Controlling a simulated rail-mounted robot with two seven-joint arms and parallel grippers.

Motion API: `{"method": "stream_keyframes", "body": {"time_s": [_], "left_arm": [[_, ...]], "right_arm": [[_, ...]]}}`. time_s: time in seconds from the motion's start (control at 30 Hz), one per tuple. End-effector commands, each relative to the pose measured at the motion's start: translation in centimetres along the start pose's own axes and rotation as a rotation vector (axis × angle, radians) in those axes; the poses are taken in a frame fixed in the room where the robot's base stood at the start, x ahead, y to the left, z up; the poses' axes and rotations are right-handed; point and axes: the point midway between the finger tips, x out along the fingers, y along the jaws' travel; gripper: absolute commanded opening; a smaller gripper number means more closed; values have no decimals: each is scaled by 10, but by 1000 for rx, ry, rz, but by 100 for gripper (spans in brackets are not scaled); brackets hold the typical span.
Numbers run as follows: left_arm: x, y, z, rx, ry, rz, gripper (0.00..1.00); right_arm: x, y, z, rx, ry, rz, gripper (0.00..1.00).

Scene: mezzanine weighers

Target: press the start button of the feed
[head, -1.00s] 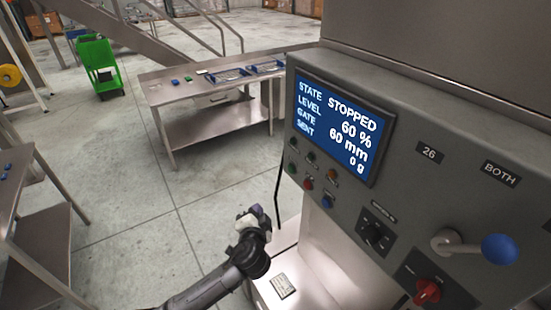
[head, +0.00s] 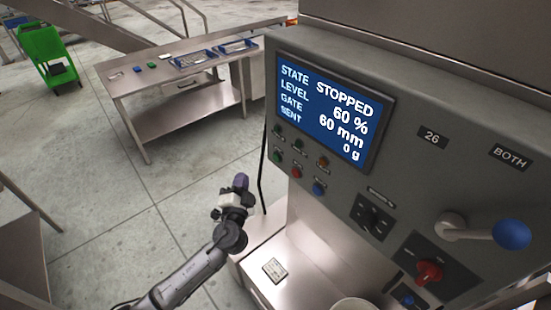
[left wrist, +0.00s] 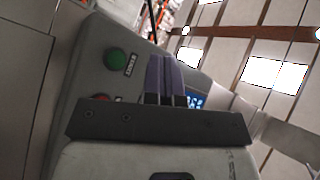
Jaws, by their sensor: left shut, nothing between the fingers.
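The feed's control panel (head: 400,130) fills the right of the head view, its screen (head: 325,105) reading STOPPED, 60 %, 60 mm, 0 g. At its lower left are small lamps and buttons in two rows. The lower row has a green button (head: 276,156), a red button (head: 296,172) and a blue button (head: 318,188); their labels are too small to read. In the left wrist view a round green button (left wrist: 115,60) is left of the fingers. My left gripper (head: 240,182) is shut and empty, left of and below the green button, apart from it. Its purple fingers (left wrist: 164,78) show.
A black selector (head: 374,216), a red rotary switch (head: 428,272) and a blue-knobbed lever (head: 510,235) are on the panel's right. A steel ledge (head: 290,265) lies below. A steel table (head: 180,90) with blue trays and a green cart (head: 45,55) stand behind.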

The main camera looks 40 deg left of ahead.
Motion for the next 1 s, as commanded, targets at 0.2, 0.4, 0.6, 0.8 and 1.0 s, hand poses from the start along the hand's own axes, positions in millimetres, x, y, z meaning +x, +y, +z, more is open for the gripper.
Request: {"method": "stream_keyframes", "body": {"time_s": [0.2, 0.4, 0.6, 0.8, 1.0], "left_arm": [[8, 6, -5, -1, 0, 0, 0], [24, 18, -18, 0, 0, -1, 0], [41, 30, -30, 1, -1, 0, 0], [53, 41, -38, -2, -1, -1, 0], [60, 44, -43, 0, -1, 0, 0]], "right_arm": [[1, -2, 0, 6, 1, -6, 43], [3, -3, 0, 9, 2, -8, 43], [6, -3, 1, 9, 3, -8, 43], [16, -3, 4, 8, 3, -7, 43], [20, -2, 6, 2, 2, -2, 43]]}}
